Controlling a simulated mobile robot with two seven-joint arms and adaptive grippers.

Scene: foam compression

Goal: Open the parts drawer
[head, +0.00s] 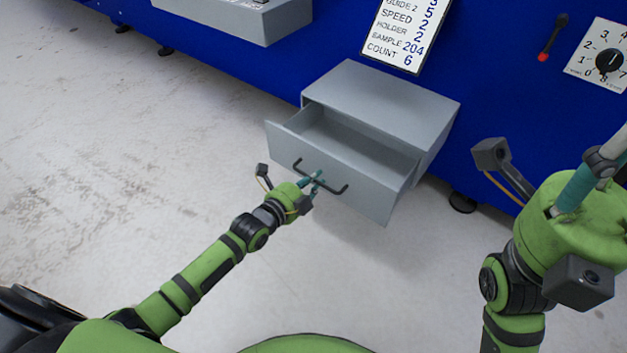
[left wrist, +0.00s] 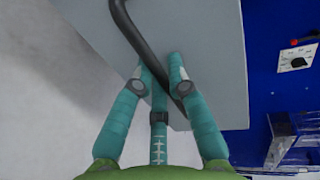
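The grey parts drawer (head: 345,175) is partly open, pulled out of its grey cabinet (head: 390,100), and its inside looks empty. A dark bar handle (head: 340,189) runs along its front. My left gripper (head: 316,183) is at the middle of the handle, its teal fingers closed around the bar. In the left wrist view, the handle (left wrist: 138,35) passes between the fingertips (left wrist: 164,68), in front of the grey drawer front (left wrist: 215,60). My right gripper (head: 590,180) is at the right edge, away from the drawer; its fingertips are partly cut off.
A blue machine body (head: 330,35) stands behind the cabinet. It carries a sign with numbers (head: 405,35), a red-tipped lever (head: 550,40) and a dial (head: 608,62). Another grey box (head: 240,20) juts out at upper left. The pale floor before the drawer is clear.

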